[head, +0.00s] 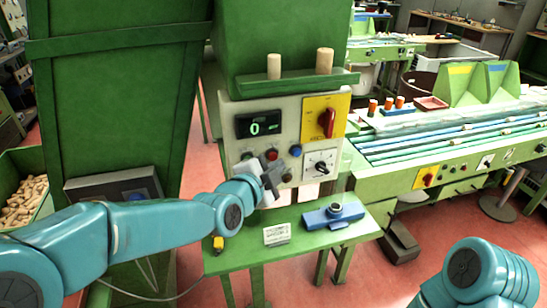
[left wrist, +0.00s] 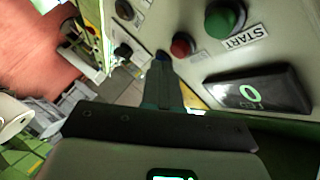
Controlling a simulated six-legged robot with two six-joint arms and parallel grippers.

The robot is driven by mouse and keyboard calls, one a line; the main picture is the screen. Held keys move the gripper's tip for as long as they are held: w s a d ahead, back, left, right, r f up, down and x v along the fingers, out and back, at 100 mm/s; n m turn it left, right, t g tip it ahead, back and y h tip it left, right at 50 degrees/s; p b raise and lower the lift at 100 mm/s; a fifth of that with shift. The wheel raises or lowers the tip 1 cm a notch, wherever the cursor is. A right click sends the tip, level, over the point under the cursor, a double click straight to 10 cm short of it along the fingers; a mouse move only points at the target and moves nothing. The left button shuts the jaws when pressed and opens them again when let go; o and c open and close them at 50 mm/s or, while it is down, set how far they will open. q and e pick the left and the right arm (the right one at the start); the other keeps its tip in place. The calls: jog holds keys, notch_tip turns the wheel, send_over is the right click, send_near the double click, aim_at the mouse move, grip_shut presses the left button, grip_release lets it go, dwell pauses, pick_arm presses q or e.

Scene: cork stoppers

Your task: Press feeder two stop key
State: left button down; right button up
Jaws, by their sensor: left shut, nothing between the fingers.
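The feeder control panel (head: 232,185) is a pale box front below a green hopper. Its dark display (head: 260,123) reads a green 0, and the display also shows in the left wrist view (left wrist: 262,90). A red button (head: 271,155) sits below the display. In the left wrist view the red button (left wrist: 182,45) is beside a green button (left wrist: 224,17) labelled START. My left gripper (head: 273,184) is shut and empty, in front of the panel's lower part. In the left wrist view its fingertips (left wrist: 164,66) overlap a blue button beside the red one; contact cannot be told.
A red rotary switch (head: 327,122) on a yellow plate and a black dial (head: 320,163) are at the panel's right. Two corks stand on the green ledge (head: 300,84) above. A green table (head: 355,233) below carries a blue device (head: 334,215) and a small sign (head: 277,235).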

pick_arm(q)
jog(key=shift+w, duration=0.1)
jog(key=shift+w+a, duration=0.15)
jog(key=shift+w, duration=0.15)
jog(key=shift+w+a+b, duration=0.15)
jog(key=shift+w+b, duration=0.2)
jog(key=shift+b, duration=0.1)
dwell(0.6)
dwell(0.3)
jog(key=shift+s+d, duration=0.3)
jog(key=shift+s, duration=0.5)
jog(key=shift+s, duration=0.1)
jog(key=shift+s+d, duration=0.25)
jog(key=shift+s, duration=0.5)
jog(key=shift+s+d, duration=0.25)
jog(key=shift+s, duration=0.55)
jog(key=shift+s+d, duration=0.25)
jog(key=shift+s, duration=0.5)
